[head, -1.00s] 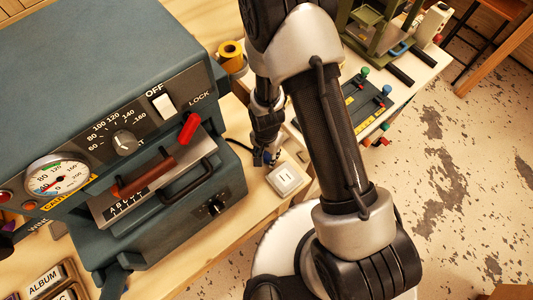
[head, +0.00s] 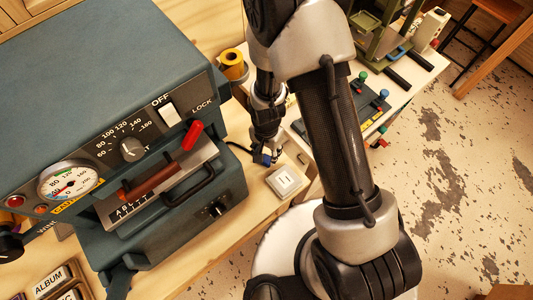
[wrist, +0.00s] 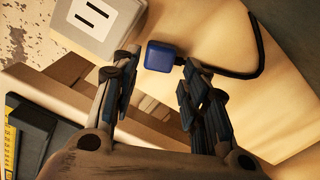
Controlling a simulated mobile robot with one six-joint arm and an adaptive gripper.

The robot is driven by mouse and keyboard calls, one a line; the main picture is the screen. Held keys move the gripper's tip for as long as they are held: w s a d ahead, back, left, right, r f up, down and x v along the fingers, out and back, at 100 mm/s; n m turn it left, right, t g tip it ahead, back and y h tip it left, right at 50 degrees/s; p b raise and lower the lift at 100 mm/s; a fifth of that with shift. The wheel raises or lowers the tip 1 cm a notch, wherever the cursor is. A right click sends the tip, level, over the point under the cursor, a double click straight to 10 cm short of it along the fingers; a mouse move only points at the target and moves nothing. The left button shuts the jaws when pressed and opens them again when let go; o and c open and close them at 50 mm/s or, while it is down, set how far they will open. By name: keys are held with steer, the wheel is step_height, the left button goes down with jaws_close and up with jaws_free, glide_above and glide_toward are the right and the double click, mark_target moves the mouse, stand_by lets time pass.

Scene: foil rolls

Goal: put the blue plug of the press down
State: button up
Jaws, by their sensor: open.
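The blue plug (wrist: 165,56) lies on the wooden bench top, with its black cord running off to the right in the wrist view. In the head view the plug (head: 262,159) is small and dark, beside the press. My gripper (wrist: 157,57) is open, its two fingers apart with the plug between and just beyond the tips. I see no finger touching it. In the head view my gripper (head: 273,152) is low over the bench, partly hidden by its own links. The blue-grey press (head: 85,80) has a dial, gauge and red-tipped lever.
A white socket block with two slots (head: 283,181) sits on the bench close to the plug; it also shows in the wrist view (wrist: 97,20). A yellow roll (head: 232,64) stands behind. A side table with a green stand (head: 378,35) is at the upper right.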

step_height(320, 180, up, 8)
steer(key=p, duration=0.2)
step_height(320, 180, up, 9)
steer(key=n+t, duration=0.1)
glide_above(267, 158)
steer(key=w+d, duration=0.1)
steer(key=d, duration=0.1)
steer(key=s+d+r+n+t, duration=0.1)
steer(key=s+d+r+n, duration=0.2)
steer(key=r, duration=0.9)
steer(key=s+d+r+n+t, duration=0.2)
steer(key=s+d+r, duration=0.3)
steer(key=s+r, duration=0.6)
steer(key=shift+s+d+n+t, duration=0.3)
steer(key=shift+s+d, duration=0.05)
steer(key=shift+s, duration=0.1)
steer(key=shift+a+f, duration=0.1)
steer(key=shift+f, duration=0.15)
